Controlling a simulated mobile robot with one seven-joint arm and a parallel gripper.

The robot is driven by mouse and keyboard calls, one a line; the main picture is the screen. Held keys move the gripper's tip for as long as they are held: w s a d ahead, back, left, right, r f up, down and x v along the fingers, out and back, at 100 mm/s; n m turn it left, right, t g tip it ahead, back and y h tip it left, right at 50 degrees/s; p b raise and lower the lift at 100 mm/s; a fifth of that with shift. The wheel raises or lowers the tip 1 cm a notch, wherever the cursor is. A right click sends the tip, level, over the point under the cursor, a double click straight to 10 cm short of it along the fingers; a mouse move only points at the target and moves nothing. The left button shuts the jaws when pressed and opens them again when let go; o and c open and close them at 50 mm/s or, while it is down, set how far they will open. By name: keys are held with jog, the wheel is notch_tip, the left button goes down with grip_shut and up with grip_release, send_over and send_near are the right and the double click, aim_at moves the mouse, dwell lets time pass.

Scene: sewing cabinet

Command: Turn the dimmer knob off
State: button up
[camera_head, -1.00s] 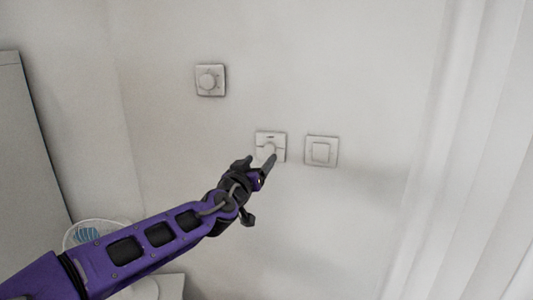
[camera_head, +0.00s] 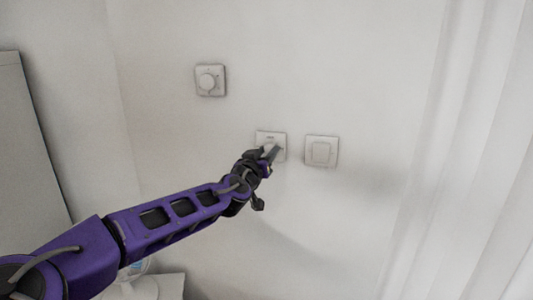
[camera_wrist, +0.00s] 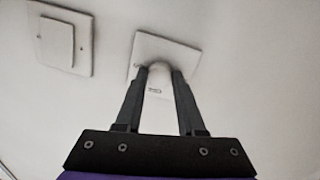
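A white wall plate (camera_head: 281,137) with a small dark mark sits in the middle of the wall. My gripper (camera_head: 270,151) is at this plate and hides much of it. In the wrist view the plate (camera_wrist: 143,46) carries a white rounded knob (camera_wrist: 158,77). The two dark fingers of my gripper (camera_wrist: 160,76) lie on either side of this knob, with their tips close to the plate. I cannot tell whether the fingers press on the knob or only flank it.
A white curtain (camera_head: 455,180) hangs at the right.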

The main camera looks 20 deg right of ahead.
grip_shut()
